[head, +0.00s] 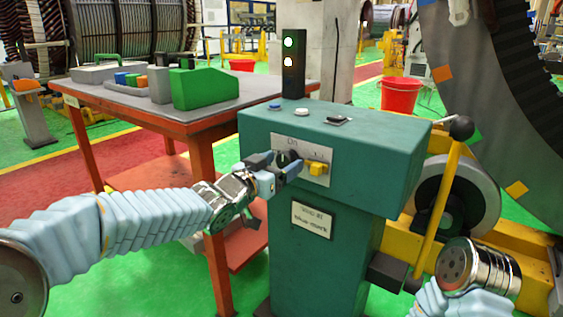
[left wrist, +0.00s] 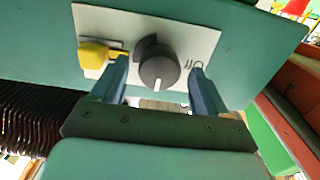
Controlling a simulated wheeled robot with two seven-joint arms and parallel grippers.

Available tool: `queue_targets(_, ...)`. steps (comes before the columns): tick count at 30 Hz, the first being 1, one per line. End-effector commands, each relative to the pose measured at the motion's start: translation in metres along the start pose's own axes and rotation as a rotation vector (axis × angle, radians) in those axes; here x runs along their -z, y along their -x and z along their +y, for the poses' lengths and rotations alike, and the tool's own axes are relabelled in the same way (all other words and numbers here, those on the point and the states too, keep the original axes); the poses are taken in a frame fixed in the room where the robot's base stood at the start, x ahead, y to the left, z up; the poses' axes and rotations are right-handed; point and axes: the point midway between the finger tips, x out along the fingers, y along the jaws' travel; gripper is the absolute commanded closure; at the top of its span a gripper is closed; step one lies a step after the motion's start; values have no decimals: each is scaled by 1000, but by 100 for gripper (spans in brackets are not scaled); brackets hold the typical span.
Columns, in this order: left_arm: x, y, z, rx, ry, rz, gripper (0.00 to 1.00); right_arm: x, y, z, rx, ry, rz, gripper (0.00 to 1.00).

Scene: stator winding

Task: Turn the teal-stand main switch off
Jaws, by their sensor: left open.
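The teal stand (head: 320,250) stands in the middle of the head view, with a pale switch plate (head: 324,150) on its front. The main switch is a dark round knob (left wrist: 159,62) with a white pointer mark. The mark points down in the left wrist view, which shows the plate upside down; an "Off" label (left wrist: 197,66) is to its right, partly covered by a finger. My left gripper (head: 293,160) is open, its fingers on either side of the knob; contact cannot be told. In the head view the gripper mostly hides the knob, below an "On" label. My right gripper is out of view.
A yellow switch (head: 318,168) sits on the same plate, close to a finger. A signal light (head: 292,60) and small buttons top the stand. A yellow lever with a black ball (head: 461,128) rises at right. An orange table (head: 180,120) stands at left.

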Motion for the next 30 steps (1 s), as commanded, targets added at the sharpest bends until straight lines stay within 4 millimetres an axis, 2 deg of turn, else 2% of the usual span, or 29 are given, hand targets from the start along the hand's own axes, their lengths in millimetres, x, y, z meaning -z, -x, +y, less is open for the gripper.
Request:
queue_targets(3,0,-6,0,0,0,0,26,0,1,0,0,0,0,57)
queue_targets(11,0,-7,0,0,0,0,26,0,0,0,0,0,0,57)
queue_targets(22,0,-7,0,0,0,0,82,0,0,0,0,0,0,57)
queue_targets(30,0,-7,0,-1,29,1,82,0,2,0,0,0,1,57)
